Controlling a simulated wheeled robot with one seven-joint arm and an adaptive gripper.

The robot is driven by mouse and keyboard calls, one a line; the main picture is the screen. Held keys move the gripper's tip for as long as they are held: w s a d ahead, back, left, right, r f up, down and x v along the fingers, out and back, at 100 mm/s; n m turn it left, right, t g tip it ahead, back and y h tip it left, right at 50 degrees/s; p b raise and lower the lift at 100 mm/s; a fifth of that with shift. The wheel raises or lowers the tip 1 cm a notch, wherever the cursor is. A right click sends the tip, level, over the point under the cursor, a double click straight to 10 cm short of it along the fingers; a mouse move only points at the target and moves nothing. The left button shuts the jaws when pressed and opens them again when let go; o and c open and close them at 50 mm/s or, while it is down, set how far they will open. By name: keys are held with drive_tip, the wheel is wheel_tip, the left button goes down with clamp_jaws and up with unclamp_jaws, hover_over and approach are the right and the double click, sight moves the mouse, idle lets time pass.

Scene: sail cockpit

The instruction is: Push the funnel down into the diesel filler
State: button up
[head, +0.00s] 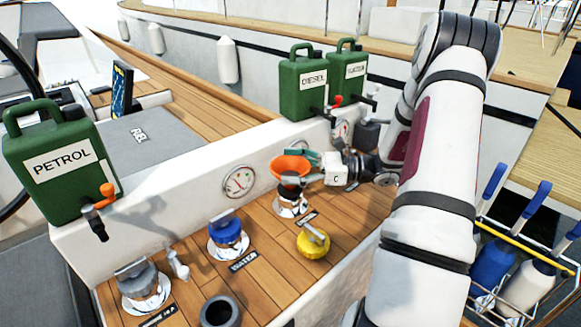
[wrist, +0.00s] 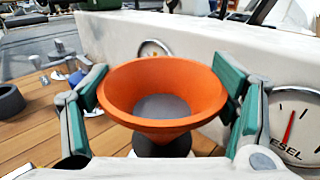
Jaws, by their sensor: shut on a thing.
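The orange funnel (head: 291,166) sits upright over the diesel filler (head: 291,208), a pale round fitting in the wooden deck. My gripper (head: 308,166) reaches in from the right and is shut on the funnel. In the wrist view the green-padded fingers hold the funnel (wrist: 162,75) by opposite sides of its wide rim. A dark neck (wrist: 165,149) shows beneath the cone. The spout's lower end is hidden, so I cannot tell how deep it sits.
A yellow cap (head: 313,243) lies in front of the filler. A blue cap (head: 227,232), a grey cap (head: 137,277) and a dark cup (head: 220,312) stand leftward. Green cans (head: 302,88) stand on the white ledge behind. A bottle rack (head: 510,270) is at right.

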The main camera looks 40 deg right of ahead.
drive_tip(key=shift+f, duration=0.55)
idle(0.6)
drive_tip(key=o, duration=0.9)
drive_tip(key=shift+d, duration=0.1)
drive_tip(key=shift+p+v, duration=0.85)
drive_tip(key=shift+v, duration=4.55)
